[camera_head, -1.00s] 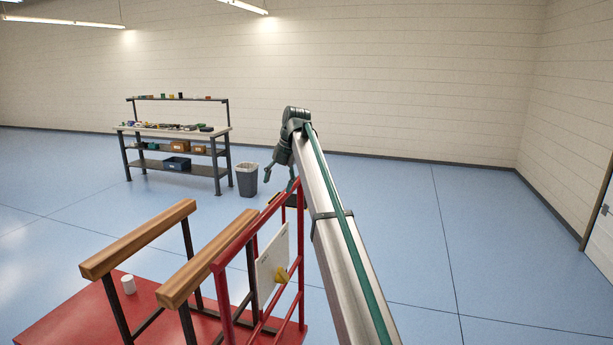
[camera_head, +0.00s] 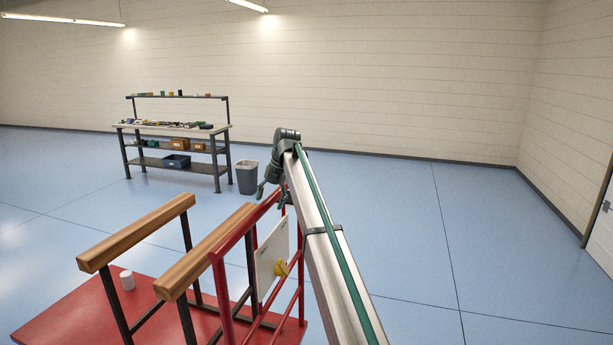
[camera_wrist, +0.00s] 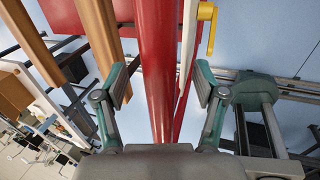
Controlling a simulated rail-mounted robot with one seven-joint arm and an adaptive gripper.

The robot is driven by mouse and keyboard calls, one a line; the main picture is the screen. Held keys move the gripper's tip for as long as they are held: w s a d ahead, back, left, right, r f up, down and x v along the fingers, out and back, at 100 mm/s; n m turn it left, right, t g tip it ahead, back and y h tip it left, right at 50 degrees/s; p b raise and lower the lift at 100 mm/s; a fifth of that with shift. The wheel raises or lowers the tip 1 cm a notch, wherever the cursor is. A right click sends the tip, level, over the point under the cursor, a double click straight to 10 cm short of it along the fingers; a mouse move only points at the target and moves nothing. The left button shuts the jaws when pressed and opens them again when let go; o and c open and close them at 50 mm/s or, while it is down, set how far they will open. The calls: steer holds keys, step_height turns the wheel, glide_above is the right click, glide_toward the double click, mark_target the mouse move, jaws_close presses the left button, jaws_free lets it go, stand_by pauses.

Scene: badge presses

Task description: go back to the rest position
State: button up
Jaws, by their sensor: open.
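My gripper (camera_head: 272,193) is at the end of my lowered arm, close to the far end of the red frame (camera_head: 232,236). In the wrist view its two fingers (camera_wrist: 160,84) are spread open with nothing held. A red bar of the frame (camera_wrist: 157,55) runs between them in the picture; I cannot tell how far below the fingers it lies.
A white panel (camera_head: 267,262) with a yellow handle (camera_head: 281,269) is on the red frame. A bin (camera_head: 247,177) and workbench (camera_head: 172,130) are behind. Floor at right is clear.

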steer(key=shift+a+f, duration=0.25)
steer(key=shift+f, duration=0.4)
steer(key=shift+c, duration=0.3)
jaws_close()
steer(key=shift+w+a, duration=0.1)
steer(key=shift+a, duration=0.1)
